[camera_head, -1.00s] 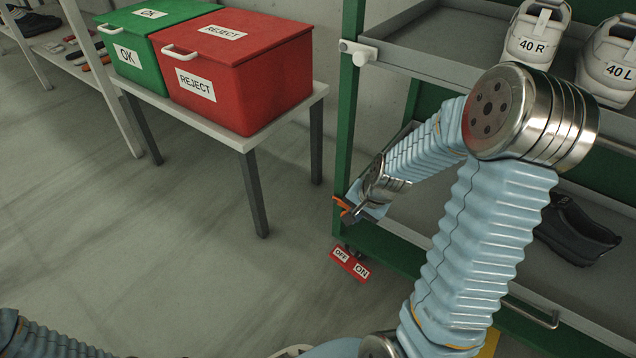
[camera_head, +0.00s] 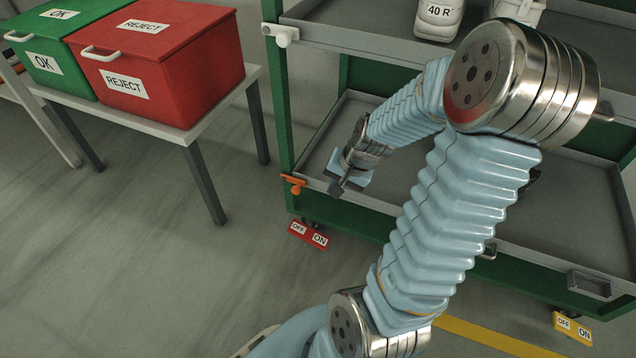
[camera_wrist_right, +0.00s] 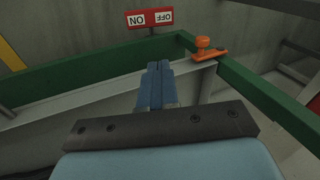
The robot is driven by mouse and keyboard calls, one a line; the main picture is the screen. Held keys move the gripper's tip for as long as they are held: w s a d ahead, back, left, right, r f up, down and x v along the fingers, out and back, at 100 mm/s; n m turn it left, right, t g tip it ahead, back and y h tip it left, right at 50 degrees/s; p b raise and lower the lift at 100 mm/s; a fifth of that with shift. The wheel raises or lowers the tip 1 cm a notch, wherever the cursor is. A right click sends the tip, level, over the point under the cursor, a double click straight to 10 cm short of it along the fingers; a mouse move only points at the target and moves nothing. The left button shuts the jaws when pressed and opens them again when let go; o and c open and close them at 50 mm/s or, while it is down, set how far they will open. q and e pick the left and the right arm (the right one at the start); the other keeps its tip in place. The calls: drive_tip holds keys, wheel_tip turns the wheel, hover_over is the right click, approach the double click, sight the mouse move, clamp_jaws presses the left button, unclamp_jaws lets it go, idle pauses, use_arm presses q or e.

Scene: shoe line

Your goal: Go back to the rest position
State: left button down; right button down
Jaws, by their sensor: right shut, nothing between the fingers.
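An orange knob (camera_head: 294,186) at the rack's corner is just left of the gripper in the head view, with a small gap. The knob also shows in the right wrist view (camera_wrist_right: 204,46). My right arm hides much of the lower tray. My left gripper is not in view.
A red OFF/ON pedal (camera_head: 308,235) hangs below the rack's left corner, and a yellow one (camera_head: 572,328) below its right. The red REJECT box (camera_head: 190,85) and green OK box (camera_head: 55,70) stand on a table at left. Shoes (camera_head: 438,18) are on the upper shelf. Floor at left is clear.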

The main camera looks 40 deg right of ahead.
drive_tip(key=shift+s+d+r, duration=0.2)
drive_tip(key=shift+s, duration=0.35)
drive_tip(key=w+a+f+n+g+y+p, duration=0.1)
drive_tip(key=w+a+f+n+p, duration=0.2)
drive_tip(key=a, duration=0.4)
drive_tip(key=w+a+f+n+g+p, duration=0.1)
drive_tip(key=a+f+n+p, duration=0.25)
drive_tip(key=a, duration=0.35)
drive_tip(key=s+a+f+n+y+p, duration=0.1)
drive_tip(key=s+a+f+n+p, duration=0.1)
drive_tip(key=a, duration=0.6)
drive_tip(key=s+a+f+n+g+y+p, duration=0.1)
drive_tip(key=s+a+f+n+p, duration=0.1)
drive_tip(key=a, duration=0.5)
wheel_tip(320, 180, down, 2)
drive_tip(key=shift+s+a+f, duration=0.1)
drive_tip(key=shift+s+a, duration=0.3)
drive_tip(key=shift+s, duration=0.25)
